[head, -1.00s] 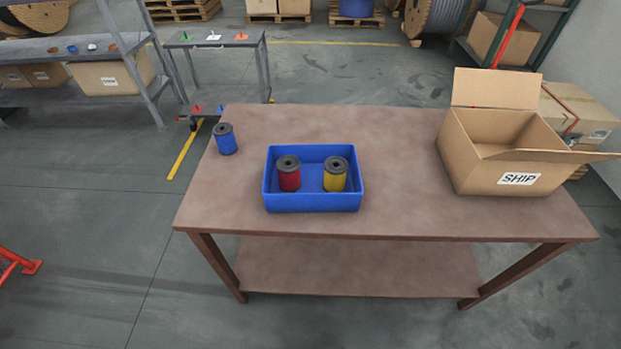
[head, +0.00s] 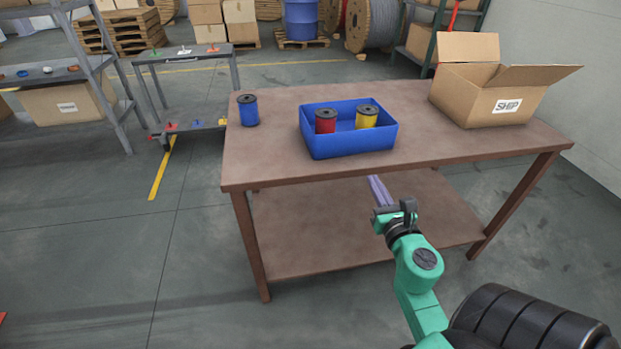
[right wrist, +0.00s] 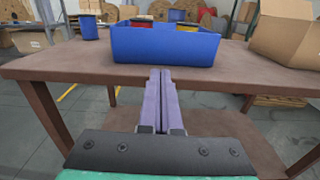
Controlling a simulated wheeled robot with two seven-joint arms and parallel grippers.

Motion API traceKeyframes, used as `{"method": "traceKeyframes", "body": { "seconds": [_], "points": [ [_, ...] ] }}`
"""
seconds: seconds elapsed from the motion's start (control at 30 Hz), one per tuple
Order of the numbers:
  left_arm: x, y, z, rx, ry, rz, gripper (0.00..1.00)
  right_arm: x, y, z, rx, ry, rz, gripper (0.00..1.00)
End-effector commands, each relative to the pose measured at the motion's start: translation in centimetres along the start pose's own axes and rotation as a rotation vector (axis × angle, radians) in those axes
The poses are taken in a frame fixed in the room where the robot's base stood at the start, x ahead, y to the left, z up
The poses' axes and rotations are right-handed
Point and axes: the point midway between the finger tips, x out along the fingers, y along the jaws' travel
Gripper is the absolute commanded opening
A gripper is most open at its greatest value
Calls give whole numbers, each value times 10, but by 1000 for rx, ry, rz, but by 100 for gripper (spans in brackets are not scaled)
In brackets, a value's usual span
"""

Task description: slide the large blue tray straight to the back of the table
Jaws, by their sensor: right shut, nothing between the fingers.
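The large blue tray (head: 352,145) sits on the brown table (head: 270,160), near its front edge and left of its middle. A red spool (head: 326,122) and a yellow spool (head: 367,118) with dark tops stand upright in it. The tray's front wall also shows in the right wrist view (right wrist: 165,46). My right gripper (head: 376,182) is shut and empty, in front of the table's front edge. In the right wrist view its purple fingers (right wrist: 161,85) point toward the tray, with a gap between. My left gripper is not in view.
A blue spool (head: 248,111) stands on the table left of the tray. An open cardboard box marked SHIP (head: 490,95) stands at the back right. The table top behind the tray looks clear. A lower shelf (head: 320,225) is under the table.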

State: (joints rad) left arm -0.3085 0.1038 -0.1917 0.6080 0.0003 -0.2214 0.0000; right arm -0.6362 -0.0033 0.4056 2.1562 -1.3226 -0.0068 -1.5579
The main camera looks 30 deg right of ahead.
Motion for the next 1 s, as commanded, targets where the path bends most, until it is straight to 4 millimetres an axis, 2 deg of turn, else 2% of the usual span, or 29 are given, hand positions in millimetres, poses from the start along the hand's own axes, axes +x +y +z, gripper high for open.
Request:
{"method": "traceKeyframes", "body": {
  "seconds": [0.17,0.3,0.7,0.83,1.0],
  "points": [
    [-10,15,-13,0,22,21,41,14,1,12,-35,-16,2,0],
    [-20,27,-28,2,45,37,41,43,2,13,-31,-15,2,0],
    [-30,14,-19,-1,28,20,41,125,1,10,-27,-13,1,0],
    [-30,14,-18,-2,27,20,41,137,1,8,-27,-12,1,0],
    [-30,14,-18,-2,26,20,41,140,1,8,-27,-11,2,0]
  ]
}}
